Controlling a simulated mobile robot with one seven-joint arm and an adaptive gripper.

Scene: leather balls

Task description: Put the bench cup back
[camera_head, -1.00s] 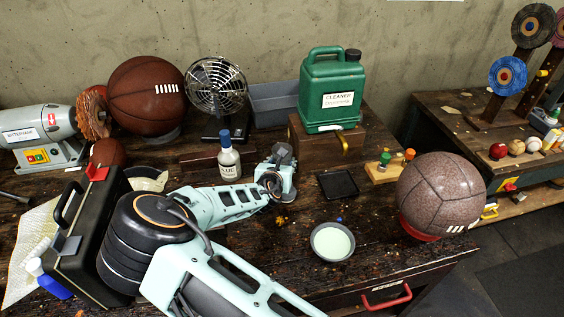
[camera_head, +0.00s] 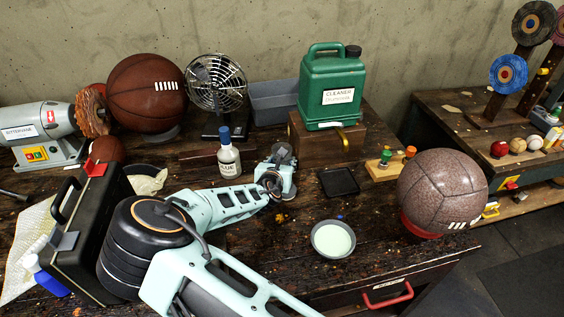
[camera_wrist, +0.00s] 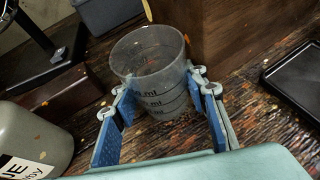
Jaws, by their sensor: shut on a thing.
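The bench cup (camera_wrist: 152,66) is a clear measuring cup with dark volume marks. In the wrist view it stands upright between the blue finger pads of my gripper (camera_wrist: 160,92), which is shut on it. A wooden box is close behind the cup. In the head view my gripper (camera_head: 277,178) is low over the workbench, in front of the wooden box and right of the glue bottle. The cup is hard to make out there behind the gripper. I cannot tell whether its base touches the bench.
A glue bottle (camera_head: 229,160) stands left of my gripper. A green cleaner jug (camera_head: 331,92) sits on the wooden box (camera_head: 353,143). A shallow black tray (camera_head: 338,182) lies to the right. A bowl of pale liquid (camera_head: 333,240) and a speckled ball (camera_head: 441,190) are nearer the front right.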

